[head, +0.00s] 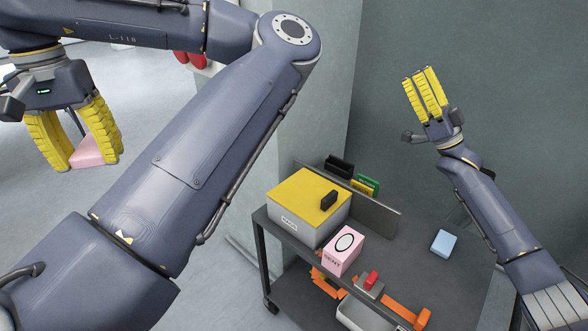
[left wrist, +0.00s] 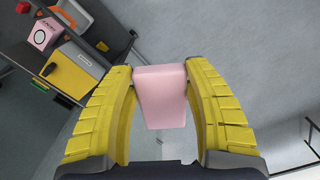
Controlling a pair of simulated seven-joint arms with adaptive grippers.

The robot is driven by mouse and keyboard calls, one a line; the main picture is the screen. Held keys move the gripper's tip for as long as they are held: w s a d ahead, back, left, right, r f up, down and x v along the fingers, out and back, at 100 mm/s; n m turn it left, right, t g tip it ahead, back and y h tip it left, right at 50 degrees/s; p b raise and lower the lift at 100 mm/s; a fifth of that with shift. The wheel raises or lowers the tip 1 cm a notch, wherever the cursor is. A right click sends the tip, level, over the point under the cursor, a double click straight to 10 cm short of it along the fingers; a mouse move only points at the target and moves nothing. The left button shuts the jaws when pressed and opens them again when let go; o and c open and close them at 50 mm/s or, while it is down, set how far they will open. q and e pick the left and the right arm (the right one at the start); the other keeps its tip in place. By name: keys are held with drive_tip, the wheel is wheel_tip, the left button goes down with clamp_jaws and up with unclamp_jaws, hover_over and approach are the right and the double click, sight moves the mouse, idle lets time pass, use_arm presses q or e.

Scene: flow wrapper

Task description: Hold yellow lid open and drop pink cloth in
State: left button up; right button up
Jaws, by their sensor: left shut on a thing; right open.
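A pink folded cloth (head: 88,150), block-like in shape, is between the yellow fingers of my left gripper (head: 87,160), which is shut on it. It hangs in the air at the far left, away from the cart. The cloth also shows in the left wrist view (left wrist: 162,95). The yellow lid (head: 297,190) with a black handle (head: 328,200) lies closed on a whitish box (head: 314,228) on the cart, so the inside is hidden. The lid also shows in the left wrist view (left wrist: 57,68). My right gripper (head: 424,78) is open and empty, raised above the cart's right side, fingers pointing up.
A pink box with an oval mark (head: 342,258) stands in front of the lidded box on the dark cart (head: 400,250). A blue block (head: 443,243) lies to the right. A red piece (head: 371,280) is near the front edge. A grey panel (head: 370,213) stands behind.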

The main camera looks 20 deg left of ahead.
drive_tip(key=s+a+f+n+g+h, duration=0.1)
drive_tip(key=s+a+n+g+h, duration=0.1)
drive_tip(key=s+a+n+g, duration=0.35)
drive_tip(key=s+a+f+n+g+h, duration=0.1)
drive_tip(key=s+a+f+n+g, duration=0.15)
drive_tip(key=a+n+g, duration=0.5)
drive_tip(key=s+a+f+n+g+h, duration=0.3)
drive_tip(key=s+a+f+n+h, duration=0.1)
drive_tip(key=s+a+f+h, duration=0.65)
drive_tip(key=n+t+h, duration=0.2)
drive_tip(key=t+h, duration=0.7)
drive_tip(key=h, duration=0.5)
approach(330, 195)
drive_tip(key=shift+y, duration=0.25)
drive_tip(key=f, duration=0.7)
drive_tip(key=w+f, duration=0.1)
drive_tip(key=f, duration=0.3)
drive_tip(key=shift+d+f, duration=0.1)
drive_tip(key=shift+d, duration=0.3)
drive_tip(key=shift+c, duration=0.3)
